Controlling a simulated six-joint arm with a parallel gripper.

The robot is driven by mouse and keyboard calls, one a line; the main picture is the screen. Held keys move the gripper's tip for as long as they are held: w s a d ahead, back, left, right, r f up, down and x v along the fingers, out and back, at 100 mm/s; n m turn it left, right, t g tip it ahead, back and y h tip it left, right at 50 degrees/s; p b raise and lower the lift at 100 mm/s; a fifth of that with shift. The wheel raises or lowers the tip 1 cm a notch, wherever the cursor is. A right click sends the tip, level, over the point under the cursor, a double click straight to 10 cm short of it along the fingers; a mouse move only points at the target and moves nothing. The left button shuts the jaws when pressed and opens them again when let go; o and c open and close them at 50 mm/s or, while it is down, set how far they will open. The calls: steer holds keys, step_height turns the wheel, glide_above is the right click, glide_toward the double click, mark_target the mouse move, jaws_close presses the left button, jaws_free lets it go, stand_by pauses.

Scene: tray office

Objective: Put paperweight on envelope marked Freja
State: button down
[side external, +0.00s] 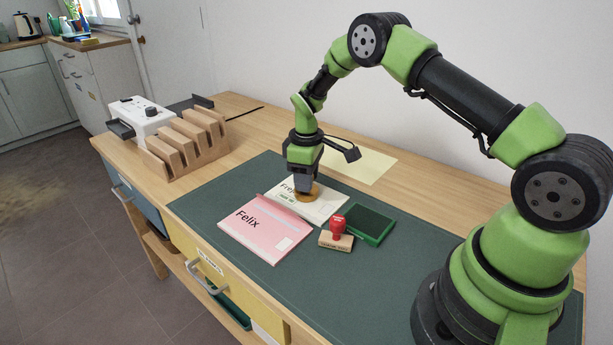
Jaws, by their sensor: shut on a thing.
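The paperweight (309,196) is a round, brass-coloured piece at the tips of my gripper (305,187). My gripper points down and is shut on it. It is over the cream envelope (326,207), whose name begins "Fre"; the rest of the name is hidden behind my gripper and the paperweight. The paperweight is at or just above the envelope's surface; I cannot tell whether it touches. A pink envelope (268,232) marked "Felix" lies in front, close to the cream one.
A red-handled stamp (337,237) and a green ink pad (369,224) are right of the envelopes on the dark green mat (205,203). A pale yellow sheet (362,164) lies behind. A wooden rack (187,146) and white device (142,117) stand at the left.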

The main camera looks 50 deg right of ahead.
steer(key=c, duration=0.7)
jaws_free()
steer(key=shift+f, duration=0.1)
steer(key=shift+c, duration=0.2)
